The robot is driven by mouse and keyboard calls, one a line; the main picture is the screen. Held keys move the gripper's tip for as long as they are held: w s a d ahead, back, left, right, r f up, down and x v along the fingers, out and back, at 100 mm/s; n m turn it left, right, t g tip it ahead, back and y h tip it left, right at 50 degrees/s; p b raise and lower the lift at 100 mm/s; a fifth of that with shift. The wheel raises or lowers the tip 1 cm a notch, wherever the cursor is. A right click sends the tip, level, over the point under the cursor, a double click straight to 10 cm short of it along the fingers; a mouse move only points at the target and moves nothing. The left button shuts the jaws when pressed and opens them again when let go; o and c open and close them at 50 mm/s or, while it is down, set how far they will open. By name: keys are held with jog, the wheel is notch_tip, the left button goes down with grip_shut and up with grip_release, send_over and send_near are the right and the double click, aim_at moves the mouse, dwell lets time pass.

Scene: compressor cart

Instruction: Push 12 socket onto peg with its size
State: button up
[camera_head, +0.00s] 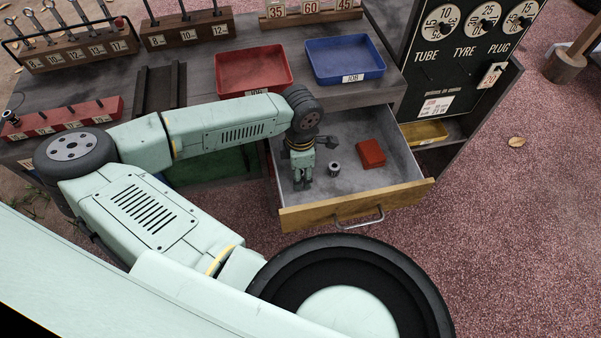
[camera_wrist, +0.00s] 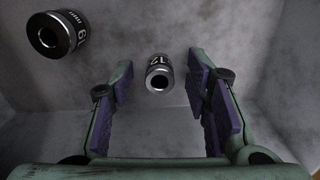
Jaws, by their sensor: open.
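The 12 socket (camera_wrist: 159,73), a small dark-and-silver cylinder, lies on the drawer floor in the wrist view, between and a little beyond my fingers. My gripper (camera_wrist: 164,105) is open, with neither finger touching it. In the head view my gripper (camera_head: 303,183) points down into the open drawer (camera_head: 350,205); the 12 socket cannot be made out there. A larger socket (camera_wrist: 58,33), marked 19 as far as I can read, is up and left in the wrist view. One socket (camera_head: 334,169) shows right of my gripper. A red rail (camera_head: 65,119) with number tags sits at the bench's left; its pegs are unclear.
A red box (camera_head: 370,153) lies in the drawer's right part. A red tray (camera_head: 253,72) and a blue tray (camera_head: 345,60) are on the bench above. Wooden racks (camera_head: 80,50) stand at the back left. The drawer walls enclose my gripper.

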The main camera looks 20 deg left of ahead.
jog(key=shift+c, duration=0.6)
grip_shut()
notch_tip(320, 180, up, 10)
jog(key=b, duration=0.1)
dwell(0.4)
